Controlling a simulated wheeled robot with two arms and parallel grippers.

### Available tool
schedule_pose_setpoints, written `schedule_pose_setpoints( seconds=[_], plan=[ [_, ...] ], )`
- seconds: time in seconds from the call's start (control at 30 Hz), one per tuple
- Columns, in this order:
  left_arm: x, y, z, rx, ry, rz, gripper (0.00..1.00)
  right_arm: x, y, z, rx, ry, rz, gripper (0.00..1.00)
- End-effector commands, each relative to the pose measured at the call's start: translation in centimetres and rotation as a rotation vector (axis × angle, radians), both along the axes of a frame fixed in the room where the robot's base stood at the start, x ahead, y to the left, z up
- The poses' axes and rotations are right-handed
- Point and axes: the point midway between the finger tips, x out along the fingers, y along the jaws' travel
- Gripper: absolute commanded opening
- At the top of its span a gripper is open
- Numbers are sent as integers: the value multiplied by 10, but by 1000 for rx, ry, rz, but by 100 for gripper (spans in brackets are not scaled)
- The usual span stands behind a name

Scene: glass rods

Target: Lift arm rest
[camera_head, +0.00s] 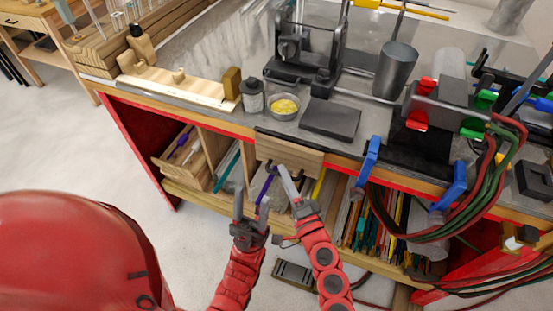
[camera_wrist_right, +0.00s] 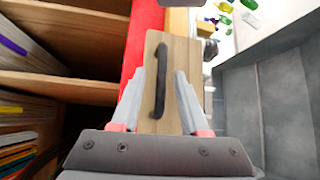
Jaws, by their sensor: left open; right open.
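The arm rest seems to be the wooden board (camera_head: 290,152) at the bench's front edge in the head view. In the right wrist view the board (camera_wrist_right: 190,55) fills the middle, with a dark bar handle (camera_wrist_right: 159,80) on its face. My right gripper (camera_head: 284,176) is in front of the board. In the right wrist view its open fingers (camera_wrist_right: 160,75) lie on either side of the handle, with nothing held; whether they touch it I cannot tell. My left gripper (camera_head: 252,203) is open and empty, lower and to the left, before the shelves.
A dark flat block (camera_head: 330,121), a yellow-filled dish (camera_head: 285,107) and a small jar (camera_head: 252,97) stand on the bench behind the board. Blue clamps (camera_head: 368,160) and hoses (camera_head: 488,190) are to the right. Shelves hold coloured rods (camera_head: 372,220). Floor at left is clear.

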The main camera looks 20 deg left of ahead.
Motion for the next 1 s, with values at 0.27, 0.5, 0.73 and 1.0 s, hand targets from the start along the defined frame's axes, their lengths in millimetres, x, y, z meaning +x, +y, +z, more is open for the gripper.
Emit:
schedule_pose_setpoints(
  seconds=[0.27,0.5,0.73,1.0],
  plan=[
    [0,0,3,0,0,0,50,2,2,1,-2,1,1,45],
    [0,0,3,0,0,0,50,2,2,1,-1,0,0,32],
    [0,0,3,0,0,0,50,2,2,1,-1,0,0,0],
    [0,0,3,0,0,0,50,2,2,1,-2,1,0,0]
  ],
)
